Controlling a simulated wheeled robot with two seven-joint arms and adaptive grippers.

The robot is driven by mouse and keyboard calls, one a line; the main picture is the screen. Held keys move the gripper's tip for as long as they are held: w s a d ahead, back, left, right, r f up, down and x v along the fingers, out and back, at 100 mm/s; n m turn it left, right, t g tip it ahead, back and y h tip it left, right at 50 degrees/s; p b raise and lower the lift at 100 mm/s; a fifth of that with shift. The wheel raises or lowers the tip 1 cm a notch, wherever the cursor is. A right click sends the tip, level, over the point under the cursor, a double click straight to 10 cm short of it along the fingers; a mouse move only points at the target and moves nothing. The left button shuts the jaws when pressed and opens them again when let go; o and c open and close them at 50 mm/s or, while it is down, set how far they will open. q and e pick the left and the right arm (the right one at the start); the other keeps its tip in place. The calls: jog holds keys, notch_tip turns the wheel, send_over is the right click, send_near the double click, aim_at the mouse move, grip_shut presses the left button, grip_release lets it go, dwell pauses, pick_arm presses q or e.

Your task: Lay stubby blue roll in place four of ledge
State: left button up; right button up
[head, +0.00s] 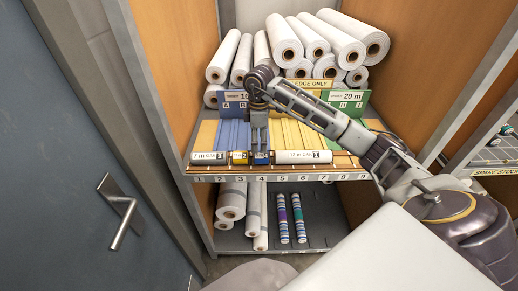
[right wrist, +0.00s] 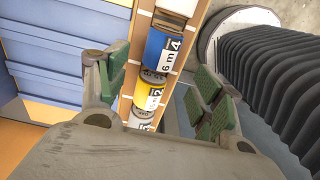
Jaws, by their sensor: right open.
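The stubby blue roll (head: 261,158) lies on the front ledge (head: 280,177) above the number 4, between a stubby yellow roll (head: 239,157) and a long white 12 m roll (head: 303,157). My right gripper (head: 260,146) points down just above the blue roll and hides part of it. In the right wrist view the gripper (right wrist: 161,85) is open, its green pads wide apart. The blue roll (right wrist: 160,52) shows there with a white label, beyond the fingers and not gripped. I cannot tell how close the pads are to it. My left gripper is not in view.
A white 7 m roll (head: 209,158) lies at the ledge's left end. The ledge's right end, around 8 and 9, looks bare. Large white rolls (head: 285,40) are stacked behind. A cabinet wall (head: 160,70) bounds the left.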

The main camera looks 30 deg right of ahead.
aim_at(259, 152)
notch_tip(259, 152, up, 5)
jog(key=shift+f, duration=0.15)
jog(key=shift+d, duration=0.1)
dwell(0.7)
